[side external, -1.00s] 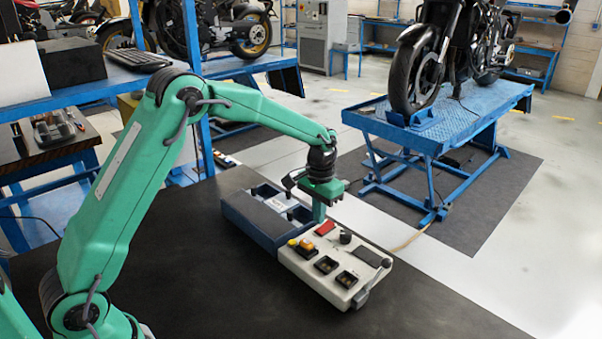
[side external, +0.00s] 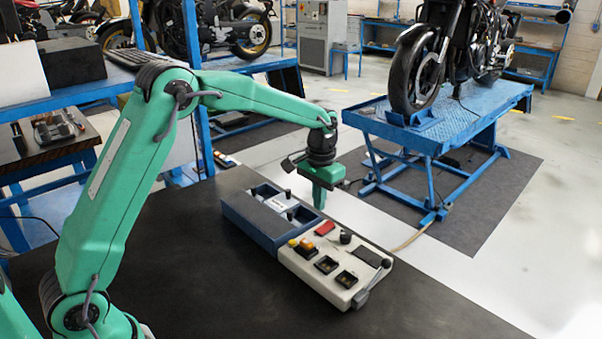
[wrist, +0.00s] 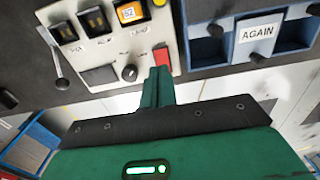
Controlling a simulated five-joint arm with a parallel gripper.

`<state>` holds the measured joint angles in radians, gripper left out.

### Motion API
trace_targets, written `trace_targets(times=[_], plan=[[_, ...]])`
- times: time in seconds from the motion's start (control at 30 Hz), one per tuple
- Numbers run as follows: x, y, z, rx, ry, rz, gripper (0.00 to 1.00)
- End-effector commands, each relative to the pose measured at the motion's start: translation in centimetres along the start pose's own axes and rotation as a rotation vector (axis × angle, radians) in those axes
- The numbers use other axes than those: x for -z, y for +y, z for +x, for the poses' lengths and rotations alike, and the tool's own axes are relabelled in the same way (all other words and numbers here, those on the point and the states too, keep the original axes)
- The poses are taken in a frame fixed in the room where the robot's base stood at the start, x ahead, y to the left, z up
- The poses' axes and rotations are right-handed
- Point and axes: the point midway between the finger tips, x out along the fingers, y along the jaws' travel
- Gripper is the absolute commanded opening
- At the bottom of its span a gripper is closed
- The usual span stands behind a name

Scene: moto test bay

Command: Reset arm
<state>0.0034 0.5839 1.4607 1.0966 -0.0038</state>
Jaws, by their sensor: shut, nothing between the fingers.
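My gripper (side external: 318,203) is shut and empty. It hangs tip-down just past the far edge of the white control box (side external: 305,283). In the wrist view its green fingers (wrist: 157,86) are together, with the tip by the red switch (wrist: 163,58) at the box's edge. The box also carries a yellow button (side external: 293,243), an orange display reading "52" (wrist: 131,13), a black knob (wrist: 129,73), dark square openings and a lever (wrist: 62,72) at its end. I cannot tell the height of the tip above the box.
A blue tray (side external: 245,229) adjoins the control box, with a card reading "AGAIN" (wrist: 258,32) and dark knobs. The black bench top (side external: 190,290) is bare on the near side. A motorcycle on a blue lift (side external: 480,105) stands beyond the bench.

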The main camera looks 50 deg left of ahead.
Motion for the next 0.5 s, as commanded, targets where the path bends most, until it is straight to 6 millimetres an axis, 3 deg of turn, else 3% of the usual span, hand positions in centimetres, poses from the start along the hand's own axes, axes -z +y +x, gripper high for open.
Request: trace_targets(times=[0.23, 0.5], plan=[[-0.9, 0.0, -1.6, 0.0, 0.021, 0.0, 0.0], [-4.3, -0.1, -5.8, 0.0, 0.085, 0.0, 0.0]])
